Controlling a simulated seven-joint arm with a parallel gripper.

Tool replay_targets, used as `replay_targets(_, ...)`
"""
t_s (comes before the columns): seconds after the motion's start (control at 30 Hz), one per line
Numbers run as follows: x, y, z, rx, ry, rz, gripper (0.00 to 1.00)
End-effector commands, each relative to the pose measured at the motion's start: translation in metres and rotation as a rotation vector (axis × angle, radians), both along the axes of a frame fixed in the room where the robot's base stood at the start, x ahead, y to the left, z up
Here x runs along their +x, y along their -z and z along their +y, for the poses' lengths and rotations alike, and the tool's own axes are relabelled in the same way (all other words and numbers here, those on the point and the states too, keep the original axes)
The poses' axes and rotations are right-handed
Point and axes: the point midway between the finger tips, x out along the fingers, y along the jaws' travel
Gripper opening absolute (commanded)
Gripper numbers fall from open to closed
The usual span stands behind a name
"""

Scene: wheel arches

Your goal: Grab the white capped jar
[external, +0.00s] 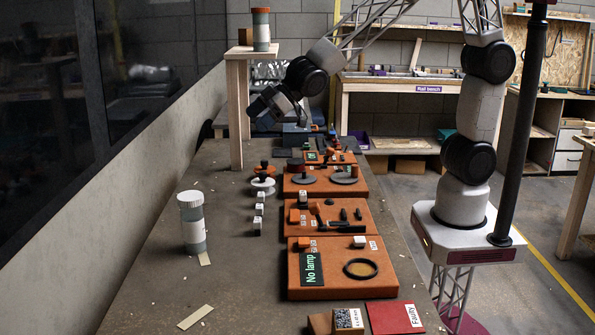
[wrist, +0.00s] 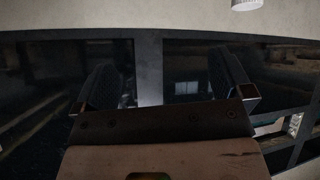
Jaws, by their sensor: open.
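The white capped jar (external: 193,228) stands upright on the left part of the workbench, with a grey-white body and a pale label band. A white ribbed piece (wrist: 246,4), probably its cap, is cut off at the top right edge of the wrist view. My gripper (external: 262,112) is over the far part of the bench, well beyond the jar and apart from it. In the wrist view my gripper's two fingers (wrist: 162,98) are spread wide with nothing between them.
A tall wooden stand (external: 237,120) with an orange-capped jar (external: 261,30) rises beside my gripper. Orange boards (external: 340,285) with loose parts line the bench's right side. Several small white-and-black pieces (external: 259,210) stand between boards and jar. A wall (external: 110,185) borders the left. Bench around the jar is mostly clear.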

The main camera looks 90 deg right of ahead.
Motion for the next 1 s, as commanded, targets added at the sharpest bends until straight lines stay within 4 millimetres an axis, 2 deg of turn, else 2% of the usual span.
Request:
replay_targets(0.1, 0.026, 0.016, 0.028, 0.027, -0.066, -0.035, 0.98)
replay_targets(0.3, 0.06, 0.043, 0.077, 0.085, -0.184, -0.09, 0.98)
replay_targets(0.6, 0.094, 0.089, 0.15, 0.19, -0.364, -0.142, 0.98)
replay_targets(0.8, 0.102, 0.111, 0.182, 0.242, -0.447, -0.156, 0.98)
replay_targets(1.0, 0.105, 0.118, 0.192, 0.261, -0.473, -0.16, 0.98)
